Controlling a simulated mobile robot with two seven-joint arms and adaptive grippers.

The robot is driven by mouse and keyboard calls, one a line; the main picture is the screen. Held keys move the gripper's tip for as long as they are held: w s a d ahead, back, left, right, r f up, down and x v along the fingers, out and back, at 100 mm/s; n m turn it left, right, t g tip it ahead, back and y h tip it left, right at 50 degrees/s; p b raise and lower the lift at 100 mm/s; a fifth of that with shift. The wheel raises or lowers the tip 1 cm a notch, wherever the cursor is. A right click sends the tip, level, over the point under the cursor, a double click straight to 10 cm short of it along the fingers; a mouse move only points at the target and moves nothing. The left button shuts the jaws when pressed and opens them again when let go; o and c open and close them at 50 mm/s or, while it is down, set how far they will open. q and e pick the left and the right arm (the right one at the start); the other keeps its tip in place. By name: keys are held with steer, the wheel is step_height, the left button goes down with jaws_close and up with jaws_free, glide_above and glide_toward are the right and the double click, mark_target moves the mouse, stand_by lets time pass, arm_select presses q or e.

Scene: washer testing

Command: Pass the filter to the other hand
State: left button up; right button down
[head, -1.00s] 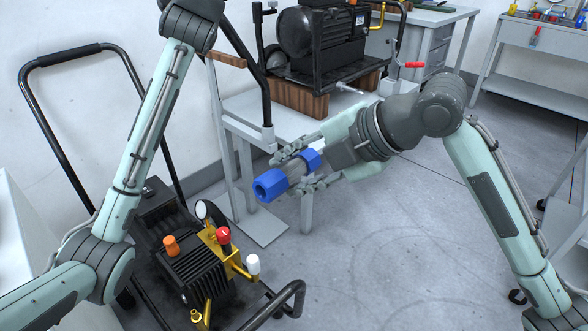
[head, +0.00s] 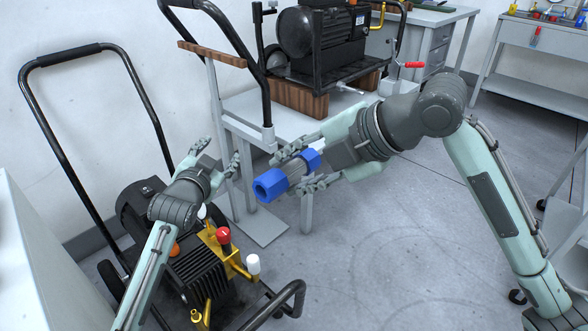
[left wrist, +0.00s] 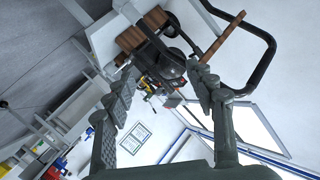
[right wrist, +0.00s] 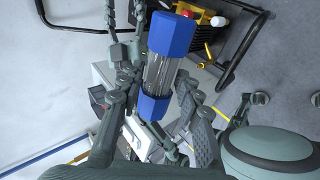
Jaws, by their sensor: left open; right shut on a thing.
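The filter (head: 289,174) is a clear ribbed cylinder with blue hexagonal caps at both ends. My right gripper (head: 303,170) is shut around its middle and holds it in the air, with one blue cap pointing to the left. In the right wrist view the filter (right wrist: 162,68) lies between the fingers of the gripper (right wrist: 160,90). My left gripper (head: 217,152) is open and empty, to the left of the filter and apart from it, fingers pointing up. In the left wrist view its two fingers (left wrist: 163,88) stand wide apart with nothing between them.
A wheeled machine with gold fittings and red and white knobs (head: 223,236) stands below my left arm, with a black tube handle (head: 60,62). Behind is a light table (head: 244,108) carrying a black motor unit (head: 300,40) on wooden blocks.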

arm_select(q)
steer(key=s+a+f+n+g+y, duration=0.1)
steer(key=s+a+f+g, duration=0.15)
steer(key=s+f, duration=0.55)
steer(key=s+a+f+n+g, duration=0.1)
steer(key=s+f+g, duration=0.4)
steer(key=f, duration=0.6)
steer(key=s+a+f+n+g, duration=0.1)
steer(key=s+f, duration=0.3)
steer(key=s, duration=0.3)
steer(key=s+a+f+n+g, duration=0.1)
steer(key=s+f, duration=0.3)
steer(key=s, duration=0.4)
steer(key=s+a+f+n+g+y, duration=0.1)
steer(key=s+f+g, duration=0.2)
steer(key=s, duration=0.5)
steer(key=shift+f, duration=0.65)
steer(key=shift+s, duration=0.15)
